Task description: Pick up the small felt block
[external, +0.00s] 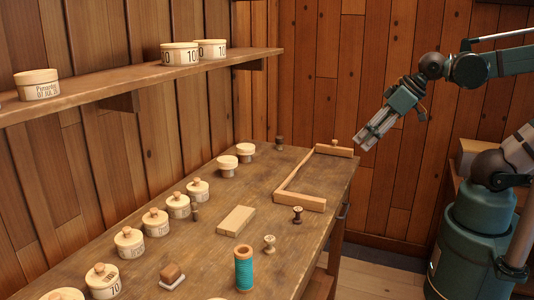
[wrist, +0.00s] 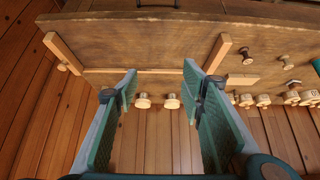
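A small brown block with a pale layer beneath it (external: 172,275) sits near the front left of the workbench in the external view; it seems to be the felt block, but I cannot tell its material. A small brown shape at the right edge of the wrist view (wrist: 293,86) may be the same block. My gripper (external: 368,138) is above the far right end of the bench, far from the block. In the wrist view its two fingers (wrist: 160,72) are wide apart with nothing between them.
The workbench (external: 255,195) holds a wooden frame (external: 300,200), a flat wooden block (external: 236,220), a teal-wound spool (external: 244,268) and small dark and pale spools. Several lidded pots (external: 130,243) line the wall side. A shelf (external: 120,88) with more pots overhangs that side.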

